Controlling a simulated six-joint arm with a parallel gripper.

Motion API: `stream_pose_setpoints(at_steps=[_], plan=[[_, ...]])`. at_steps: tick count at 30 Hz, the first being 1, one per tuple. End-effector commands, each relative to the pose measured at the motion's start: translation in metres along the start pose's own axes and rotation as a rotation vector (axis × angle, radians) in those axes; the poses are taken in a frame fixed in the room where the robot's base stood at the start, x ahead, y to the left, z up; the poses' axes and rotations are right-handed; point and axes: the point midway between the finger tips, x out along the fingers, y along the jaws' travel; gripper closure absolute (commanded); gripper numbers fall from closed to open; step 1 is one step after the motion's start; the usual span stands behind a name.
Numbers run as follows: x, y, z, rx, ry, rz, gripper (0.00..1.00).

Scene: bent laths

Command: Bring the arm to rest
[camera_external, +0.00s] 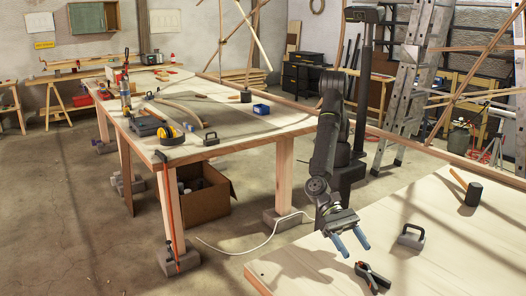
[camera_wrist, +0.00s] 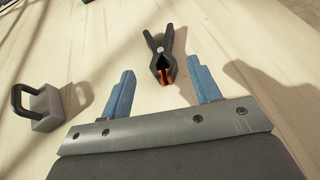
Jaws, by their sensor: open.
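My gripper (camera_external: 350,243) hangs above the front corner of the near wooden table (camera_external: 445,270). Its two blue fingers stand wide apart with nothing between them. In the wrist view my gripper (camera_wrist: 164,92) is open, and a black spring clamp with orange tips (camera_wrist: 163,55) lies on the tabletop beyond the fingertips. The same clamp (camera_external: 373,277) shows in the external view, just right of and below the fingers, apart from them. My arm is bent downward from its upright column.
A grey block with a black handle (camera_external: 411,237) lies right of my gripper; it also shows in the wrist view (camera_wrist: 42,108). A black-headed mallet (camera_external: 473,193) lies farther back. A second table (camera_external: 240,137) holds several tools. The near table's middle is mostly clear.

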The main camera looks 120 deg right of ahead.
Motion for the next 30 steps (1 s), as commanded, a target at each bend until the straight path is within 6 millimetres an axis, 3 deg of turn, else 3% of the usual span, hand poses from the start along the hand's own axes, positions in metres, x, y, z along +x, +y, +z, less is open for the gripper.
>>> stream_pose_setpoints(at_steps=[13, 16, 21, 30], plan=[[0.082, 0.001, -0.002, 0.0, 0.001, 0.001, 0.43], [0.073, 0.0, 0.015, -0.003, -0.003, -0.001, 0.43], [0.067, 0.0, 0.028, -0.001, -0.001, -0.001, 0.43], [0.065, 0.0, 0.032, 0.0, 0.0, 0.0, 0.43]])
